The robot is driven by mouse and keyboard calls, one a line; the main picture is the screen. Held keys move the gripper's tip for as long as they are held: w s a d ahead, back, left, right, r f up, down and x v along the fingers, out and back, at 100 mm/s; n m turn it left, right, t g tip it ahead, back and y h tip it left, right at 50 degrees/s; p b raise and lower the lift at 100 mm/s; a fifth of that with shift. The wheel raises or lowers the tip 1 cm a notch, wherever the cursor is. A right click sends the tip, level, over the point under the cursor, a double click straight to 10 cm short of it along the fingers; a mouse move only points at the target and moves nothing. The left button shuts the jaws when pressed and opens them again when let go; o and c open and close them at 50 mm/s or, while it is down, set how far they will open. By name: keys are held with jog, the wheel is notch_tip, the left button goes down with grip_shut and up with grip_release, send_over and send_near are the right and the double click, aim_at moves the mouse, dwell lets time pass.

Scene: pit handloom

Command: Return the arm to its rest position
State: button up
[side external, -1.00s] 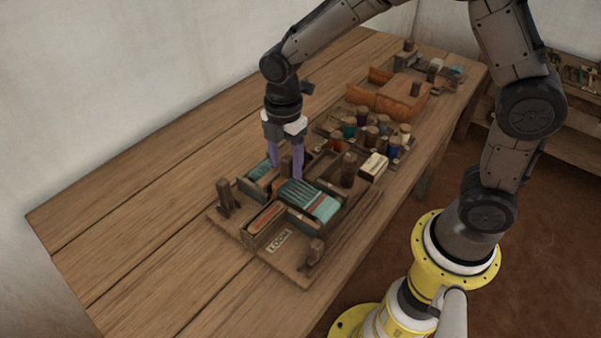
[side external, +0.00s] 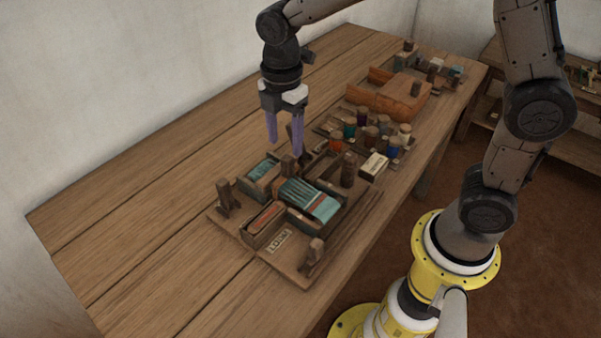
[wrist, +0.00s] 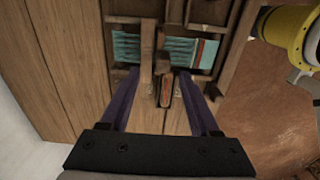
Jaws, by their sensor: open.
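My gripper (side external: 285,133) hangs fingers down above the back part of the small loom model. Its two purple fingers are apart with nothing held between them. The loom (side external: 286,262) is a wooden board with a "LOOM" label, teal woven cloth (side external: 313,199) and upright posts. A narrow box with a reddish-brown piece (side external: 266,217) lies at its front left. In the wrist view the gripper (wrist: 165,85) shows its fingers spread either side of a wooden post, with a reddish piece (wrist: 165,91) below. I cannot tell the gap in height exactly.
Several coloured thread spools (side external: 372,133) stand in a rack behind the loom. An orange-brown box (side external: 400,98) sits farther back on the long table (side external: 130,225). The table's left side is bare. A white wall runs along its far left.

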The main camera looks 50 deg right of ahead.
jog(key=s+d+r+m+t, duration=0.4)
jog(key=s+d+r+m, duration=0.15)
jog(key=s+r, duration=0.5)
jog(key=s+d+f+m+t, duration=0.1)
jog(key=s+d+f+m, duration=0.1)
jog(key=s+m, duration=0.7)
jog(key=m, duration=0.3)
jog(key=shift+s+d+f+t, duration=0.25)
jog(key=shift+t, duration=0.05)
